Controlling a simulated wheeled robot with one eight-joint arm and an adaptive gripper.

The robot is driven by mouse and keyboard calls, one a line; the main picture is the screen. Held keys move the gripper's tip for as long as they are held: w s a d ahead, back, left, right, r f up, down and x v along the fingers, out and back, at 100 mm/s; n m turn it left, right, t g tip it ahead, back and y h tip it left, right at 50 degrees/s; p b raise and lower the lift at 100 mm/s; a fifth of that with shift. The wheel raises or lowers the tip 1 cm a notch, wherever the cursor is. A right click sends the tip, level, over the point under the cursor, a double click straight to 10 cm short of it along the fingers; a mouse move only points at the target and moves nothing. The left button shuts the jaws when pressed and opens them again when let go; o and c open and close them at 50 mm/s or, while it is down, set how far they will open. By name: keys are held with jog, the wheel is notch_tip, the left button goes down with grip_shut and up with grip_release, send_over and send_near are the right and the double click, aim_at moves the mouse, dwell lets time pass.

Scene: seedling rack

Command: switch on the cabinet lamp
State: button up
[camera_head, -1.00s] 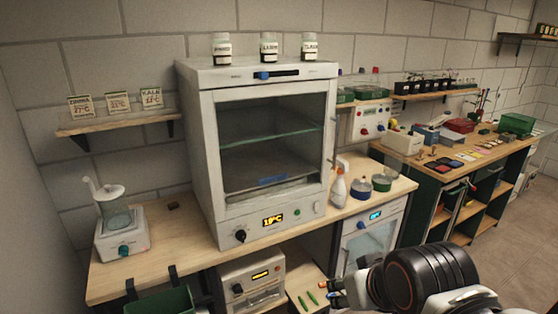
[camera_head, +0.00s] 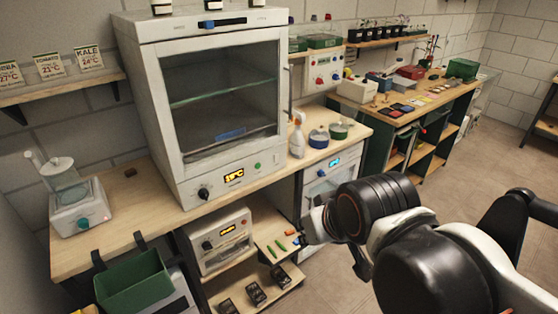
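The white cabinet (camera_head: 165,110) stands on the wooden bench with its glass door shut. Its inside looks dim, and no lit lamp shows. A dark bar with a blue slider (camera_head: 208,23) runs along its top front. Its lower panel has a black knob (camera_head: 203,194), a lit display (camera_head: 234,175) reading about 19°C and a green button (camera_head: 257,166). Which control belongs to the lamp cannot be told. My gripper (camera_head: 306,226) is low, in front of the bench and to the right of the cabinet, apart from it. Its fingers are small and partly hidden by my arm.
A spray bottle (camera_head: 298,136) and two round jars stand right of the cabinet. A stirrer with a beaker (camera_head: 77,203) stands left. Below are a green bin (camera_head: 134,284) and a small white device (camera_head: 218,240). Open floor lies at the right.

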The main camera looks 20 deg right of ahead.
jog(key=shift+w+r+m, duration=0.25)
jog(key=shift+w+m, duration=0.05)
jog(key=shift+w, duration=0.05)
grip_shut()
jog(key=w+d+m+y, duration=0.1)
jog(key=w+d+m, duration=0.1)
jog(key=w+m, duration=0.8)
jog(key=w+d+m, duration=0.2)
jog(key=w+m, duration=0.5)
jog(key=w, duration=0.4)
jog(key=w+d+f+m, duration=0.5)
jog(key=w+f+m, duration=0.1)
jog(key=w, duration=0.3)
jog(key=w+d+f+m+y, duration=0.1)
jog(key=w+d+f+m, duration=0.5)
jog(key=w+m, duration=0.2)
jog(key=shift+w+d+f+m, duration=0.2)
jog(key=shift+w+d+m, duration=0.1)
jog(key=shift+w, duration=0.55)
jog(key=shift+a+f, duration=0.1)
